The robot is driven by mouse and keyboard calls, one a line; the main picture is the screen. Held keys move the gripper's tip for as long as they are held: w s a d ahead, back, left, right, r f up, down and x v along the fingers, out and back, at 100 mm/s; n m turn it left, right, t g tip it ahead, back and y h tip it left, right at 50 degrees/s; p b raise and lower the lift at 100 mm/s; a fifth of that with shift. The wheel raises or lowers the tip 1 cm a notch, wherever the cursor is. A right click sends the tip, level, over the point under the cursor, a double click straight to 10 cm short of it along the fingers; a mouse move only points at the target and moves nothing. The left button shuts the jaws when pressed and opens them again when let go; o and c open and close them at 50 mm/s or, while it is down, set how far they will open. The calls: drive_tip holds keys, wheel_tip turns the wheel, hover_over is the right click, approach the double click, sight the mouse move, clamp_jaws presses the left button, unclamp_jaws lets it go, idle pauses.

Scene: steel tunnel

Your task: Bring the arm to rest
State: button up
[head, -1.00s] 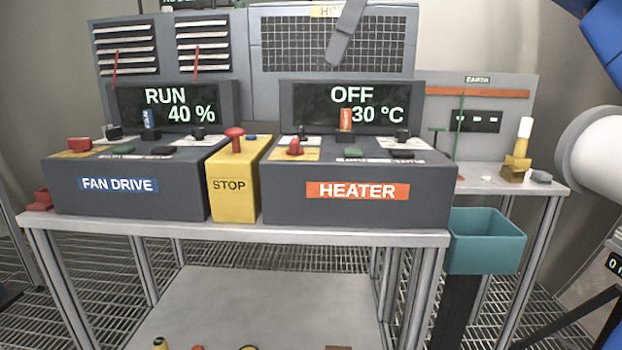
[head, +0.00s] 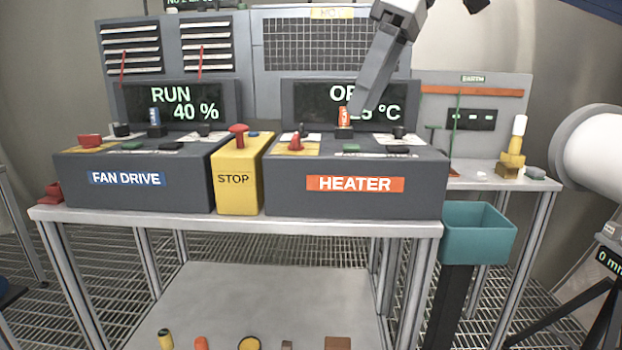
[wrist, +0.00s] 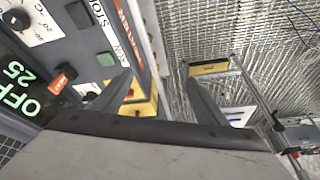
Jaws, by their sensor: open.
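My gripper (head: 364,106) hangs from the top of the head view, in front of the heater's display (head: 300,105), hiding part of it. In the wrist view my gripper (wrist: 160,78) has its two dark fingers spread apart with nothing held between them. The heater console (head: 356,201) has an orange-tipped knob (head: 344,117), which also shows in the wrist view (wrist: 62,80). The gripper overlaps the knob area in the head view; I cannot tell whether they touch. The wrist view's display (wrist: 18,88) reads OFF and 25.
The fan drive console (head: 130,195) stands left, reading RUN 40 %. A yellow STOP box (head: 236,195) with a red button sits between the consoles. A teal bin (head: 478,238) stands right of the bench (head: 240,228). Several small items lie on the lower shelf (head: 255,300).

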drive_tip(key=s+d+f+m+t+h, duration=0.1)
drive_tip(key=s+d+f+m, duration=0.3)
drive_tip(key=f, duration=1)
drive_tip(key=s+d+f+m+t+h, duration=0.1)
drive_tip(key=s+d+f+m, duration=0.3)
drive_tip(key=d+f, duration=0.5)
drive_tip(key=s+d+f+m+t+h, duration=0.1)
drive_tip(key=s+d+f+m, duration=0.4)
drive_tip(key=f, duration=1.5)
drive_tip(key=shift+s+d+h, duration=0.6)
drive_tip(key=shift+s+d, duration=0.1)
drive_tip(key=shift+d, duration=0.25)
